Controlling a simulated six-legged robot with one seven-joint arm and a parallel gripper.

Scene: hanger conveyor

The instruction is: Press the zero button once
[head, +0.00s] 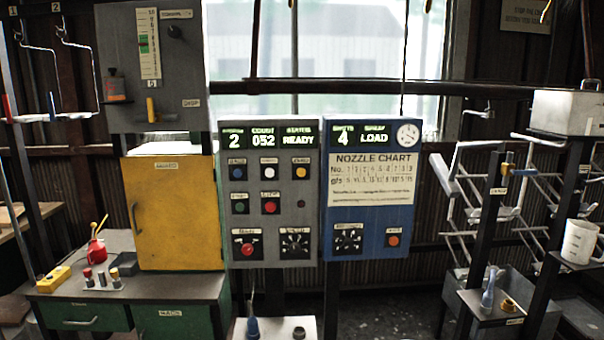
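A grey control panel (268,222) stands in the middle of the head view. Its display (268,137) reads 2, a count of 052 and READY. Below are a blue button (238,173), a white button (269,172), a yellow button (300,173), a green button (239,207) and a red button (270,207). Their labels are too small to read, so I cannot tell which is the zero button. A blue panel (368,220) to its right has an orange button (393,240), its label also unreadable. My gripper is not in view.
Lower on the grey panel are a red knob (248,249) and a black dial (295,243). A yellow cabinet (175,215) stands left on a bench (150,290). A white-topped stand (300,326) is below the panel. A rack (490,200) with a jug (580,241) is right.

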